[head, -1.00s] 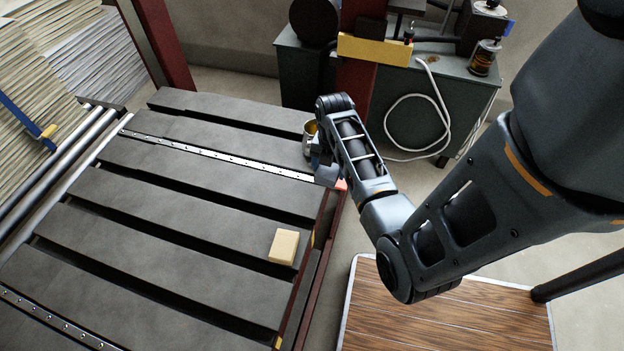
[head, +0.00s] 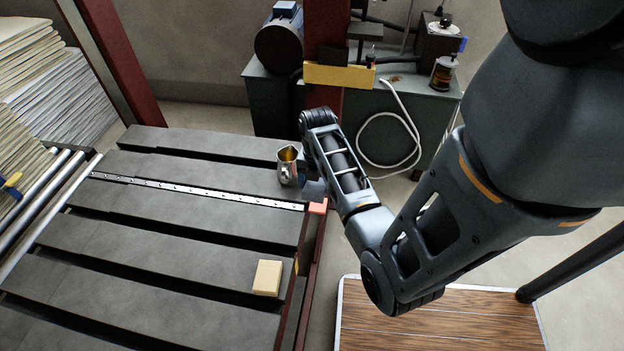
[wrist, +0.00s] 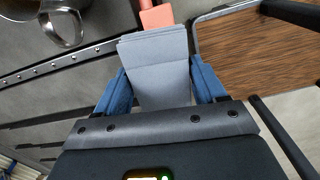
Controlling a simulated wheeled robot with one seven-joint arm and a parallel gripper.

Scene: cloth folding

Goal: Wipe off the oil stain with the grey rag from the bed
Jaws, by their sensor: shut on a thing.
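The grey rag (wrist: 155,70) is a folded flat pad between the blue fingers of my gripper (wrist: 160,88), which is shut on it. In the head view my gripper (head: 314,188) is at the bed's right edge, beside a metal cup and an orange-red end piece (head: 318,206); the arm partly hides it. The bed (head: 150,235) is a dark grey slatted surface. I see no clear oil stain on its visible part.
The metal cup (head: 289,168) stands on the bed's far right; it also shows in the wrist view (wrist: 62,25). A yellow block (head: 267,278) lies near the bed's right edge. A red post (head: 325,80), the green cabinet (head: 420,110) and a white cable (head: 362,140) are behind.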

